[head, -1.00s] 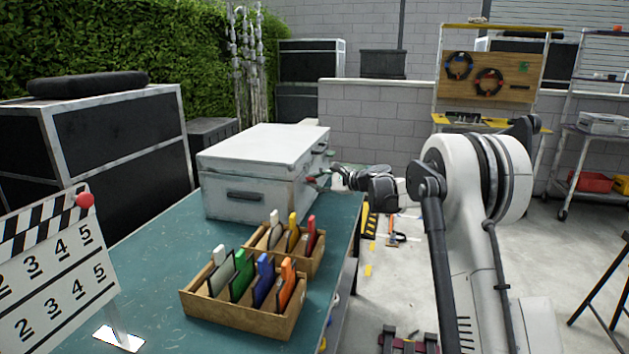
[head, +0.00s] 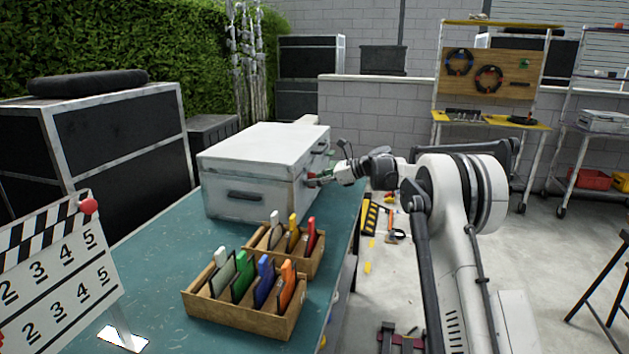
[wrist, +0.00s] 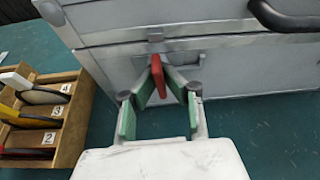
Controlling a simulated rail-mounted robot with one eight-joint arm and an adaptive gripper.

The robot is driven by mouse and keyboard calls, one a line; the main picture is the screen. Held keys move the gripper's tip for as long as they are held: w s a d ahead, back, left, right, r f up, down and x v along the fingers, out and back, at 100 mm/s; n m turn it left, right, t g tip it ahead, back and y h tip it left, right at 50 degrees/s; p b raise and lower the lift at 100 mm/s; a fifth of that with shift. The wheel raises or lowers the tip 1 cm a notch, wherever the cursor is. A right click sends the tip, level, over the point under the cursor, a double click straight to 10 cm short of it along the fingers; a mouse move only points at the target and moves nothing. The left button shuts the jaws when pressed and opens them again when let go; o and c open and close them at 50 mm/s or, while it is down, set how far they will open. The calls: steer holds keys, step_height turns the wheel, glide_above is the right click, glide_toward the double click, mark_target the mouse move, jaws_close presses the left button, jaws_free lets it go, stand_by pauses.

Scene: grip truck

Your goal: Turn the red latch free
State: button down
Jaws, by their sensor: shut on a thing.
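The red latch (wrist: 158,76) is on the front of a white metal case (wrist: 215,65), just below the lid seam. It stands out from the case, slightly tilted in the wrist view. My gripper (wrist: 164,88) is shut on the red latch, with its green-padded fingers on both sides of it. In the head view the case (head: 250,195) stands on the teal table, and my gripper (head: 318,180) reaches its right side. The latch is too small and covered to make out clearly there.
Wooden boxes (head: 238,318) with numbered coloured cards stand on the teal table (head: 165,265) before the case. A clapperboard (head: 60,275) is at the near left.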

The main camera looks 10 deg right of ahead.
steer(key=shift+m+g, duration=0.3)
steer(key=shift+m, duration=0.1)
stand_by(0.3)
steer(key=c, duration=1.8)
jaws_free()
steer(key=shift+c, duration=0.2)
steer(key=v, duration=1.2)
